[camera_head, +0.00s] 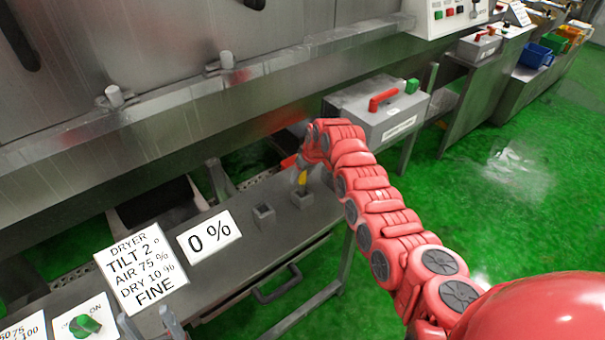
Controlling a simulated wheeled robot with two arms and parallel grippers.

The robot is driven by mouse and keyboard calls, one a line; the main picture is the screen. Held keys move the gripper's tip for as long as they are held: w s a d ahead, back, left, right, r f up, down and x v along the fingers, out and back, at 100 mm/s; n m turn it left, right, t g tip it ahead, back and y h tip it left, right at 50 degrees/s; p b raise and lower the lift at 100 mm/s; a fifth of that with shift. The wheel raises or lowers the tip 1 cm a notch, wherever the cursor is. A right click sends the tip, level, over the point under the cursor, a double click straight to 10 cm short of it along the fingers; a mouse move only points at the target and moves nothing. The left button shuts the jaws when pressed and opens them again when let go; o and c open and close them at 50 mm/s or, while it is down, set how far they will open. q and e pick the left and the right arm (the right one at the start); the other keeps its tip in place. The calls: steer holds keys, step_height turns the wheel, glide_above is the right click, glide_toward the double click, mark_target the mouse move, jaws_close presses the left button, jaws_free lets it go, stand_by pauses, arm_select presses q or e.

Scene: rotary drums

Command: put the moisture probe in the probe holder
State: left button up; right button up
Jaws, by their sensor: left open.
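A small yellow piece, likely the moisture probe (302,178), stands at the right one of two small grey square sockets on the metal bench. This right socket (302,199) and the left socket (264,214) look alike; I cannot tell which is the probe holder. My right gripper (300,167) is at the end of the red arm, just above the yellow piece. Its fingers are too small and hidden to show whether they hold it. My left gripper (153,324) shows two grey fingers apart at the bottom edge, with nothing seen between them.
A 0 % sign (209,237) and a dryer settings sign (141,262) stand on the bench. A green knob (85,325) is at lower left. A grey box with a red handle (383,99) stands behind my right arm. The bench between the signs and sockets is clear.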

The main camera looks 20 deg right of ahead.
steer(key=shift+r, duration=0.15)
steer(key=shift+s+r, duration=0.15)
steer(key=shift+r, duration=0.25)
steer(key=b+v, duration=0.4)
steer(key=v, duration=0.7)
